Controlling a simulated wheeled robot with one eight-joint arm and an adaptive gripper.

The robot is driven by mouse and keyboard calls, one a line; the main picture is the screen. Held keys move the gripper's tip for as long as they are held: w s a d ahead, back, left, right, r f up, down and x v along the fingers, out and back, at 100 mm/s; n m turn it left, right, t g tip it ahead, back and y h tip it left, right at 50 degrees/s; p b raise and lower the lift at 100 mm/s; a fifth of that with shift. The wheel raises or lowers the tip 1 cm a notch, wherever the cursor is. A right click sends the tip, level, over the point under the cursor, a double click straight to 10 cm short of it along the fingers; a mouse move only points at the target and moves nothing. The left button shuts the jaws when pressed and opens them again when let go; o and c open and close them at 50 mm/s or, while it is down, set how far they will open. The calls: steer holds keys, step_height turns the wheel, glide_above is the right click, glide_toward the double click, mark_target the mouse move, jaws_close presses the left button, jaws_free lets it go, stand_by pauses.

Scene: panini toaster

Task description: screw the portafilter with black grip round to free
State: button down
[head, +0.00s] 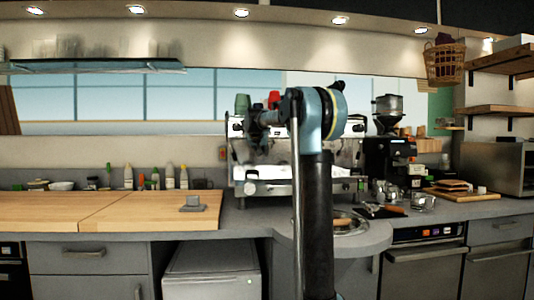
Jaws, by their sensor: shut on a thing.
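The espresso machine (265,188) stands on the counter behind my arm, with its steel drip tray low at the front. My gripper (243,153) is in front of the machine's left part, at the height of its brewing groups. It is small and dark here, shut on the portafilter with black grip. The portafilter's outline cannot be told apart from the dark fingers, and its basket and collar are hidden. My upright arm covers the middle of the machine.
A black coffee grinder (390,158) stands right of the machine. A round tray (345,226) and several small tools lie on the counter in front of it. The wooden worktop (100,212) at left is mostly clear, with a small grey block (192,204) on it.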

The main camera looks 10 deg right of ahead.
steer(key=shift+a+r, duration=0.1)
steer(key=shift+w+a+m+h, duration=0.2)
steer(key=shift+a+m+h, duration=0.1)
steer(key=shift+m+h, duration=0.1)
stand_by(0.4)
steer(key=shift+a, duration=0.15)
steer(key=shift+w+a+m+h, duration=0.1)
steer(key=shift+m+h, duration=0.2)
stand_by(0.7)
